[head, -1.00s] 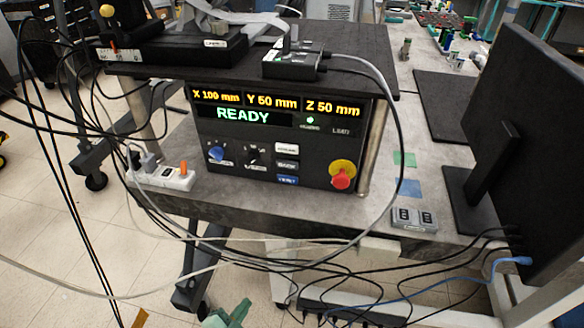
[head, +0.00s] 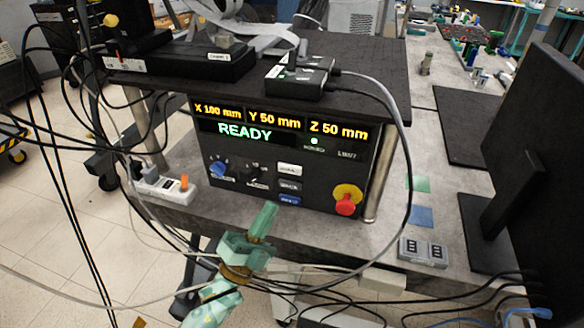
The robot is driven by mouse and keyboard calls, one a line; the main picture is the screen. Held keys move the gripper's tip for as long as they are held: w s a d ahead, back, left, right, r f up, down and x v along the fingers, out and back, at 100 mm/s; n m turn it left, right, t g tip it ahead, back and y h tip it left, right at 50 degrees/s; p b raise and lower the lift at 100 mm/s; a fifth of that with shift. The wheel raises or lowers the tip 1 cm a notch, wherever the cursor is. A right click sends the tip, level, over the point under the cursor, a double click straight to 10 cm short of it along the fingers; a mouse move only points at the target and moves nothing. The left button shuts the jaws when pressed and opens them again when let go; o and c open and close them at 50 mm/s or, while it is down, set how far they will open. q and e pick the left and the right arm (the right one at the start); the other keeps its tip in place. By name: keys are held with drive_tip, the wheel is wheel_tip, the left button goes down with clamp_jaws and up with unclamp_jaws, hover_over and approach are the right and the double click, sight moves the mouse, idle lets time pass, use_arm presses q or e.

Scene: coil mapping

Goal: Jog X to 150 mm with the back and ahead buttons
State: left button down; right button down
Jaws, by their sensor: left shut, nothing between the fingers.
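The black control panel (head: 215,165) shows X 100 mm, Y 50 mm, Z 50 mm on its displays (head: 275,120), with READY in green below. My left gripper (head: 264,216), pale green, is shut and empty. It shows in front of the panel's lower edge, below and left of the buttons. My right gripper is out of view.
A blue knob (head: 219,168) and a black knob (head: 252,174) are left of the buttons. A red stop button on yellow (head: 346,200) is right. A power strip (head: 165,187), loose cables (head: 409,140) and a monitor (head: 545,170) flank the panel.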

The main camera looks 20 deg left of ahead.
sight(290, 169)
use_arm(q)
drive_tip(key=shift+w, duration=0.15)
